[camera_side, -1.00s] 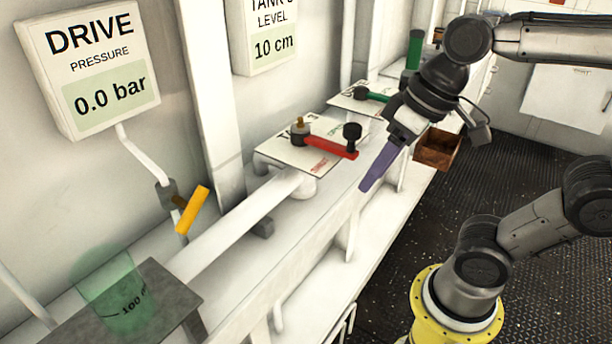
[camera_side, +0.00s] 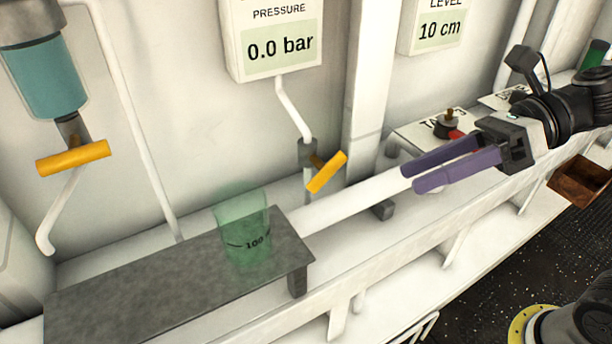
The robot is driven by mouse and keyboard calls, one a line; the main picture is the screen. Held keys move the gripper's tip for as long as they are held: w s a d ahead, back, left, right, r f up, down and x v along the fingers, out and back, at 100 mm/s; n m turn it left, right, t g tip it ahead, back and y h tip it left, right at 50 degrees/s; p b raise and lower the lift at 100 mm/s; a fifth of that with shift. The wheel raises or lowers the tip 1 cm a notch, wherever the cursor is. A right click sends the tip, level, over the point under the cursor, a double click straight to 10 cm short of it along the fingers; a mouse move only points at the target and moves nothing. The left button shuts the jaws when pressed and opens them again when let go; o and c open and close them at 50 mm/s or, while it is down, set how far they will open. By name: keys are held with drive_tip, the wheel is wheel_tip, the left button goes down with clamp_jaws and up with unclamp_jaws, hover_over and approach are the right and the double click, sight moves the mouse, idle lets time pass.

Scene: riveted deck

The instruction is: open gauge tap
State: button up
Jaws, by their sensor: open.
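The gauge tap has a yellow handle (camera_side: 327,172) on a grey fitting in the white pipe below the drive pressure gauge (camera_side: 272,40), which reads 0.0 bar. The handle is tilted, its upper end leaning right. My gripper (camera_side: 408,179) is open and empty, with two purple fingers pointing left. It appears to the right of the handle, apart from it, in front of the white horizontal pipe. Its distance in depth from the handle is hard to tell.
A green beaker (camera_side: 243,235) stands on a grey metal shelf (camera_side: 150,285) at the lower left. Another yellow tap handle (camera_side: 73,158) is under a blue-filled vessel (camera_side: 45,80). A red handle (camera_side: 455,136) is behind my gripper. A wooden box (camera_side: 583,184) is at the right.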

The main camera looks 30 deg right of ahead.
sight(320, 165)
drive_tip(key=w+a+f+m, duration=0.1)
drive_tip(key=w+a, duration=0.2)
drive_tip(key=w+a+f+m+t, duration=0.1)
drive_tip(key=w+a+f+m, duration=0.1)
drive_tip(key=w+a, duration=0.2)
drive_tip(key=w+a+f+m, duration=0.1)
drive_tip(key=w+a+m, duration=0.1)
drive_tip(key=w+a, duration=0.1)
drive_tip(key=shift+w+a+f+t+y, duration=0.25)
drive_tip(key=shift+a+f+t+y, duration=0.05)
drive_tip(key=shift+a+y, duration=0.15)
drive_tip(key=shift+r, duration=0.1)
clamp_jaws()
